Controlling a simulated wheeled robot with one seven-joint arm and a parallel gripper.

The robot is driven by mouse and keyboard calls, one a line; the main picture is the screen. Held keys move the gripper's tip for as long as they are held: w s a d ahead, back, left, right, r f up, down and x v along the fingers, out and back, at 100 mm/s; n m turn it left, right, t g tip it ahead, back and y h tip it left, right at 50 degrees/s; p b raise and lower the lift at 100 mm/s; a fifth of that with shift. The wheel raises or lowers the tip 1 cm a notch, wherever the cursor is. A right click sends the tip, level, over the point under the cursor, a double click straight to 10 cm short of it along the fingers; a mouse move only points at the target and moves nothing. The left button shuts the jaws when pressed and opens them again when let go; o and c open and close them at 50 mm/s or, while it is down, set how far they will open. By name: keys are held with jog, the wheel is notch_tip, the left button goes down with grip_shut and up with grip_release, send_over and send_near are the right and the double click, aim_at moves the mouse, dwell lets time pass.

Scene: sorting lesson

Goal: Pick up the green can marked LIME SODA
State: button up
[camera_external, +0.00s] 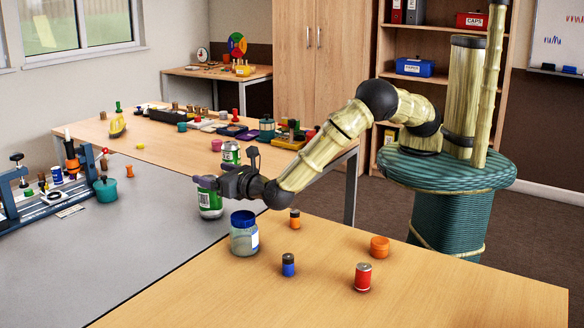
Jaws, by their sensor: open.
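A green can (210,204) with a white label stands on the grey tabletop near the edge of the front wooden table. Another green can (231,153) stands a little behind it. The lettering on both is too small to read, so I cannot tell which is LIME SODA. My gripper (207,183) reaches in from the right, level with the top of the nearer can and overlapping it in the picture. Its jaws are open. I cannot tell whether the can's top is between the fingers or behind them.
A blue-lidded jar (244,234) stands just right of the nearer can. A blue pot (288,265), red pot (363,277), orange-and-black pot (294,218) and orange bowl (380,247) stand on the front table. A teal pot (106,189) sits left. Grey surface between is clear.

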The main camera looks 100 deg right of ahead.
aim_at(218, 198)
notch_tip(218, 198, down, 7)
jog(key=shift+d, duration=0.1)
dwell(0.5)
jog(key=shift+x, duration=2.5)
jog(key=c, duration=1.1)
